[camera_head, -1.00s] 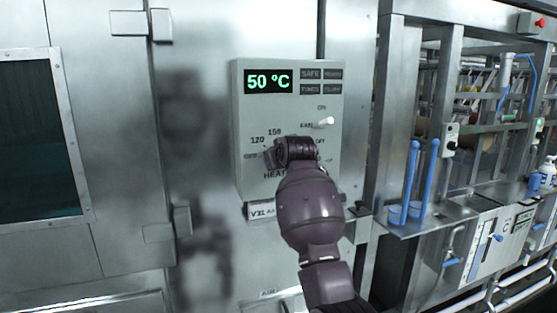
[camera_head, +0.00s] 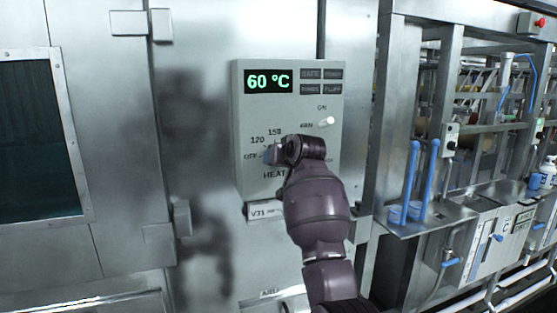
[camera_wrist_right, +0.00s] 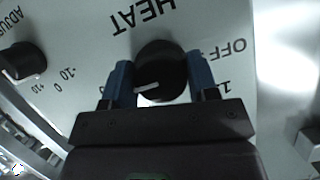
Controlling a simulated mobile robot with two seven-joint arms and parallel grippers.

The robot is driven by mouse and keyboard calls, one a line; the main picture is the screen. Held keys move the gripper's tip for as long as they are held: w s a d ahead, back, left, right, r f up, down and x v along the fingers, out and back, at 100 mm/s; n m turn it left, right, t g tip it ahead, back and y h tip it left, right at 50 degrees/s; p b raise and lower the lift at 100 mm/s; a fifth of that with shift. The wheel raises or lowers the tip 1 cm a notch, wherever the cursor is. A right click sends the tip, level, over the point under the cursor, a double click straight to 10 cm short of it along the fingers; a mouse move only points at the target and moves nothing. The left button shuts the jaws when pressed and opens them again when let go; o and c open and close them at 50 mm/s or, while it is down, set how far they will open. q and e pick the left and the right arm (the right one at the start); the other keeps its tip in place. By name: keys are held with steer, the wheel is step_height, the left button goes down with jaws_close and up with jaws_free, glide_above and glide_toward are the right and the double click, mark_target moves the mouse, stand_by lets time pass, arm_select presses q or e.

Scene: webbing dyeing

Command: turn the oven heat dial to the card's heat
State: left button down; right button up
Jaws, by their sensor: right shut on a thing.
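The grey oven panel (camera_head: 237,125) has a display (camera_head: 268,81) reading 60 °C in green. The black round heat dial (camera_wrist_right: 172,60) sits above the word HEAT; the right wrist view shows the panel lettering upside down. Its white pointer line points left and slightly down in that view, away from OFF. My right gripper (camera_wrist_right: 160,80) is shut on the dial, one blue fingertip on each side. In the head view my right gripper (camera_head: 275,153) hides most of the dial; OFF, 120 and 150 show around it. My left gripper is not in view.
A second black knob (camera_wrist_right: 24,62), labelled ADJUST, is beside the dial. A white switch (camera_head: 326,122) is at the panel's upper right. A small printed label (camera_head: 263,211) is below the panel.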

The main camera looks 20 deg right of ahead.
steer(key=shift+f, duration=0.1)
steer(key=o, duration=0.9)
steer(key=shift+s, duration=0.1)
steer(key=b+v, duration=0.2)
steer(key=v, duration=0.8)
steer(key=shift+s, duration=0.3)
